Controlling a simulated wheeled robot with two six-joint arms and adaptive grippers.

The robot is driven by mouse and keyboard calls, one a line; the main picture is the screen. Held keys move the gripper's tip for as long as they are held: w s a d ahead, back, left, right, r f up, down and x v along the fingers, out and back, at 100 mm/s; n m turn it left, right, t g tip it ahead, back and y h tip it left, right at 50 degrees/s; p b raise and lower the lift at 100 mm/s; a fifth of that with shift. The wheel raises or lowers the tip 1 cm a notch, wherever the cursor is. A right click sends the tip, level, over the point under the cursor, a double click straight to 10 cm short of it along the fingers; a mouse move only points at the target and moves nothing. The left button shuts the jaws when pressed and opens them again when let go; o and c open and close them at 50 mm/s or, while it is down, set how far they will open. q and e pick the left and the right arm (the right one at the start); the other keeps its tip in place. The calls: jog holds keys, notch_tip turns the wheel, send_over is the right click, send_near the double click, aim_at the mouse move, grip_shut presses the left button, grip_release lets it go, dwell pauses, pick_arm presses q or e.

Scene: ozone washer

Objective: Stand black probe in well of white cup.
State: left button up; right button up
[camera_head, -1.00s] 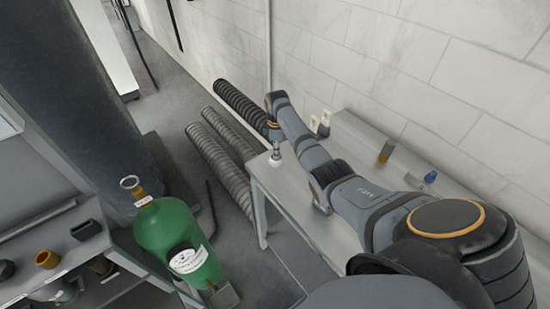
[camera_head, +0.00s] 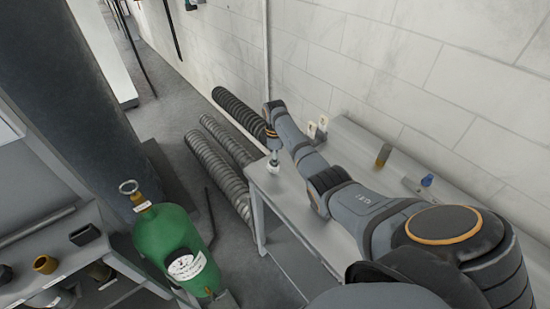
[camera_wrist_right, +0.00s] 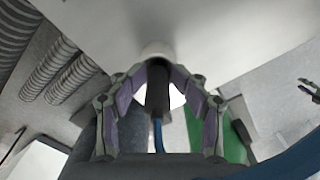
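The black probe (camera_wrist_right: 157,88), with a blue cable at its lower end, is between the fingers of my right gripper (camera_wrist_right: 159,78) in the right wrist view. The purple finger pads close in on both sides of it, and the gripper looks shut on it. The white cup (camera_wrist_right: 157,50) is just beyond the probe tip, in line with it; whether the tip is inside the well cannot be told. In the head view, the right gripper (camera_head: 273,146) points down over the small white cup (camera_head: 273,168) at the table's far left corner. My left gripper is in neither view.
The grey table (camera_head: 290,205) runs along the white block wall. Ribbed hoses (camera_head: 218,172) lie on the floor beyond it. A green gas cylinder (camera_head: 168,245) stands left, next to a shelf with small containers. Wall sockets (camera_head: 318,129) are behind the arm.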

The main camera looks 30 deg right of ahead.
jog(key=shift+a, duration=0.1)
dwell(0.5)
notch_tip(320, 180, up, 12)
jog(key=shift+w+b, duration=0.1)
jog(key=shift+b, duration=0.8)
jog(key=shift+r, duration=0.55)
jog(key=shift+f, duration=0.1)
